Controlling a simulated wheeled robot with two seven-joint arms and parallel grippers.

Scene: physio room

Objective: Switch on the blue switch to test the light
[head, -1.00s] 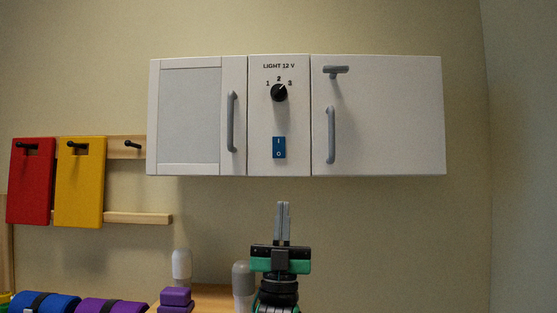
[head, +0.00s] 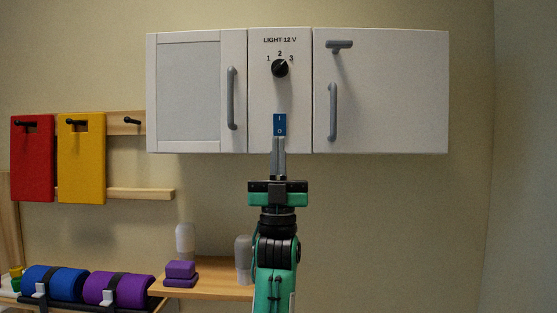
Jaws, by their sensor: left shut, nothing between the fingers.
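The blue rocker switch (head: 280,123), marked I and O, sits low on the white middle panel (head: 262,100) of the wall cabinet. My left gripper (head: 278,140) points up with its fingers together and nothing between them. Its fingertips are at the lower end of the switch in the picture and cover its bottom edge. I cannot tell whether they touch it. A black rotary knob (head: 280,69) with positions 1, 2 and 3 is above the switch, under the label LIGHT 12 V. My right gripper is not in view.
Grey handles stand out on the left door (head: 232,98) and right door (head: 332,112). A wooden shelf (head: 215,290) below holds purple blocks (head: 180,273) and two grey-white bottles. Red and yellow boards (head: 82,160) hang at left. The wall at lower right is clear.

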